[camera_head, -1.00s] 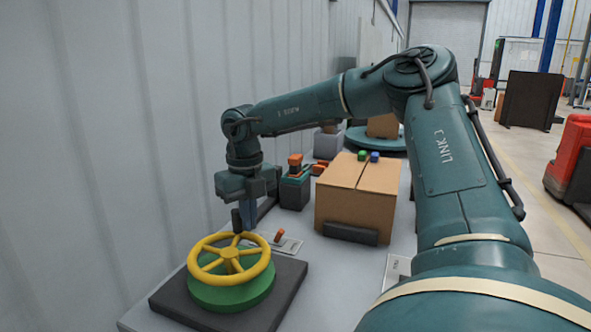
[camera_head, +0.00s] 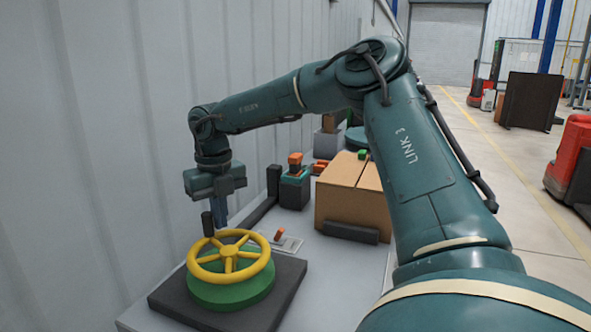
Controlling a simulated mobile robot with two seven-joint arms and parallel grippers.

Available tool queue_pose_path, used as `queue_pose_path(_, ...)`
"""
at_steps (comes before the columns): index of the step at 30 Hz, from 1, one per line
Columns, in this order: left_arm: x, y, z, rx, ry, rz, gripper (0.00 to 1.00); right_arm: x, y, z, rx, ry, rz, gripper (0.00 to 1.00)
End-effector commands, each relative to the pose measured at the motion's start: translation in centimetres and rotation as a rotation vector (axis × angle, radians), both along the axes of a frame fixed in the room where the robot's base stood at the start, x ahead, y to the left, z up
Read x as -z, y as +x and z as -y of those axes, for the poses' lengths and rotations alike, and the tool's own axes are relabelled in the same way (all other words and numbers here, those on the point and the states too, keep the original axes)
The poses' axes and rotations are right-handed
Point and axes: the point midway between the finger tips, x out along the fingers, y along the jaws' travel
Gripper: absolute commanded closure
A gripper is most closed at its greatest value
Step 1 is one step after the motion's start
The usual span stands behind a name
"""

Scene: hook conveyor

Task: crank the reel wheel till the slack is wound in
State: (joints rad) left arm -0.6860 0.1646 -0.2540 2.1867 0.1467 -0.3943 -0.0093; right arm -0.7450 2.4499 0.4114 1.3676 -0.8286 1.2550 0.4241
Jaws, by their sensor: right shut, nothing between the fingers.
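The yellow reel wheel (camera_head: 260,272) lies flat on a green drum (camera_head: 238,296) on a dark base plate (camera_head: 286,290). A dark upright crank handle (camera_head: 207,224) stands on the wheel's far left rim. My right gripper (camera_head: 220,222) points down over the far side of the wheel. Its fingers are shut with nothing between them, just right of the handle; I cannot tell whether they touch it. My left gripper is out of view. No line or slack can be made out.
A brown carton (camera_head: 340,200) stands on the grey table (camera_head: 310,262) right of the wheel. A dark post (camera_head: 273,181) and an orange and teal device (camera_head: 295,185) stand farther back. The grey wall is close on the left.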

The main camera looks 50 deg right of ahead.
Motion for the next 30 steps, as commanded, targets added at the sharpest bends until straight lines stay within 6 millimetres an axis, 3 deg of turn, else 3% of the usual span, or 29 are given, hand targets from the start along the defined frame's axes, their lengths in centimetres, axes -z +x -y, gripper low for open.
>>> queue_pose_path(4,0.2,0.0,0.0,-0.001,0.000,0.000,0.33,0.0,0.7,-1.0,0.000,-0.001,0.001,1.00)
queue_pose_path(14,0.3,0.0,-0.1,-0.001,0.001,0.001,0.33,0.0,0.7,-1.3,0.000,0.000,0.001,1.00)
queue_pose_path(24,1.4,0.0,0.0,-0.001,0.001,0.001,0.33,0.0,0.9,-4.5,-0.001,-0.001,0.002,1.00)
queue_pose_path(30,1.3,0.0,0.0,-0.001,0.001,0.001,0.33,-0.1,0.9,-4.6,0.001,0.000,0.001,1.00)
